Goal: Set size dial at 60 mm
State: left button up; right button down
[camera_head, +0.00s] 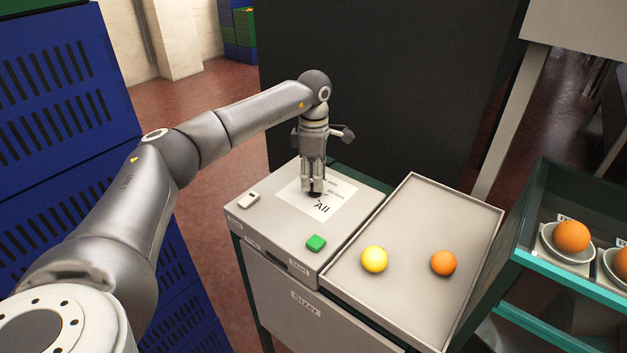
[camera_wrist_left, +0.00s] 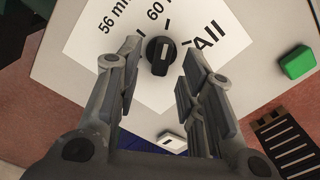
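The size dial (camera_wrist_left: 160,55) is a black round knob with a short white mark, on a white label (camera_wrist_left: 110,50) reading 56 mm, 60 mm and All. The mark seems to point to the upper side of the knob, near the 60 tick; I cannot tell exactly. My left gripper (camera_wrist_left: 155,75) is open, with its fingers on either side of the dial and gaps visible. In the head view my left gripper (camera_head: 312,190) points straight down over the sizer box (camera_head: 270,225), largely hiding the dial. My right gripper is not in view.
A green button (camera_head: 316,243) and a white switch (camera_head: 248,200) sit on the sizer top. A tray (camera_head: 415,300) to the right holds a yellow fruit (camera_head: 374,259) and an orange (camera_head: 443,262). A teal-edged rack (camera_head: 570,279) stands farther right. Blue crates (camera_head: 60,110) stand left.

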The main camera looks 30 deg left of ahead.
pick_arm(q)
notch_tip(320, 180, up, 10)
jog(key=shift+r, duration=0.2)
dwell(0.5)
